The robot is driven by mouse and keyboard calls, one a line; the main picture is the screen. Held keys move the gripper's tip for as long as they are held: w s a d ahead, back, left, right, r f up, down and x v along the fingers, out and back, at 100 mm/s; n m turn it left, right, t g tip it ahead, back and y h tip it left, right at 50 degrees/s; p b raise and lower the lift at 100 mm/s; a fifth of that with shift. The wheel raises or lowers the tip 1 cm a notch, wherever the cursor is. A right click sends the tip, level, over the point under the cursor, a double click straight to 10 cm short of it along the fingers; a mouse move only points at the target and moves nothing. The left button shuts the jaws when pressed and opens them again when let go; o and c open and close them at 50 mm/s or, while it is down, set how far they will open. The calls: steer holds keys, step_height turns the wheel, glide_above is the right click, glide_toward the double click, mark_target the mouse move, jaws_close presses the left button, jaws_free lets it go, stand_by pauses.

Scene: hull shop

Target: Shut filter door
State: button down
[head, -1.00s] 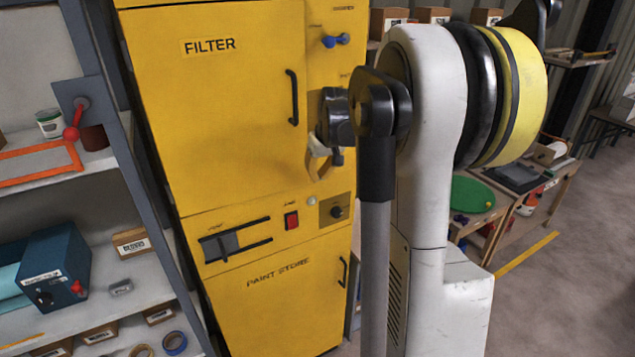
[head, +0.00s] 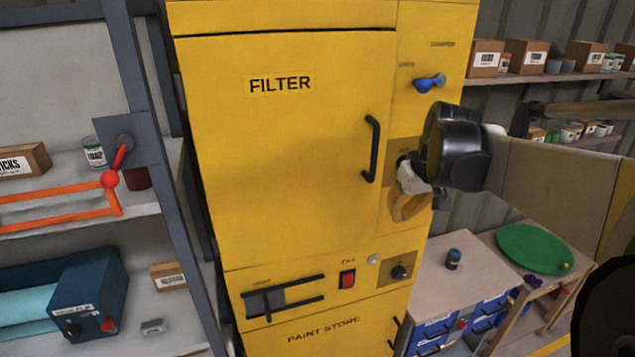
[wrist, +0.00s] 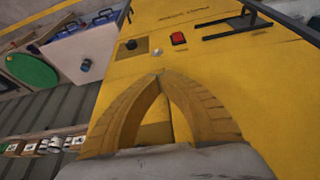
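The filter door (head: 280,150) is the large yellow upper panel labelled FILTER on the yellow cabinet, with a black bar handle (head: 371,149) near its right edge. A thin dark line runs along its top edge; I cannot tell whether it is fully flush. My gripper (head: 405,210) is in front of the cabinet's right-hand strip, below and right of the handle. In the wrist view my gripper's yellow fingers (wrist: 162,75) meet at their tips, with only yellow surface between them. The door handle does not show in the wrist view. Contact with the cabinet cannot be told.
Below the door are a red switch (head: 347,279), a black knob (head: 399,272) and a slotted bar latch (head: 282,297). A blue knob (head: 430,83) is at upper right. A grey-framed shelf (head: 150,130) stands left; a workbench (head: 450,280) stands right.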

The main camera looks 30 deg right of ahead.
steer(key=w+f, duration=0.2)
steer(key=f, duration=0.1)
steer(key=w+d+f, duration=0.1)
steer(key=w+f, duration=0.1)
steer(key=f, duration=0.1)
steer(key=w+f+p, duration=0.1)
steer(key=w+f, duration=0.1)
steer(key=shift+w+d+f, duration=0.2)
steer(key=shift+d+f, duration=0.15)
steer(key=shift+f, duration=0.05)
steer(key=w, duration=0.1)
steer(key=w+d+n+b, duration=0.1)
steer(key=w, duration=0.1)
stand_by(0.3)
steer(key=shift+a, duration=0.1)
